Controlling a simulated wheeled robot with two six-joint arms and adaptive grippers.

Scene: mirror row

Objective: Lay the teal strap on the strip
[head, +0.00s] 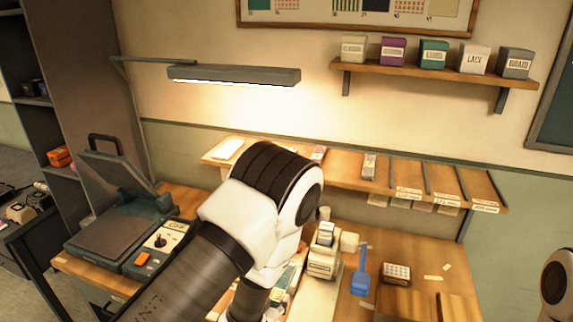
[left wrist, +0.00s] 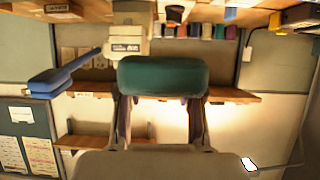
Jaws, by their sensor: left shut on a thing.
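In the left wrist view my left gripper (left wrist: 160,100) is shut on the teal strap (left wrist: 163,76), a thick, rounded, dark teal piece lying across between its fingertips. In the head view my left arm's white wrist hides the gripper and the strap. A pale flat band (head: 318,298) lies on the bench just right of my left arm; I cannot tell whether it is the strip. My right gripper is not in view; only a white part of my right arm shows at the right edge of the head view.
A cream dispenser (head: 325,258) stands on the bench just right of my left wrist. A hinged press (head: 120,230) stands at left. A divided shelf (head: 400,185) overhangs the bench's back.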

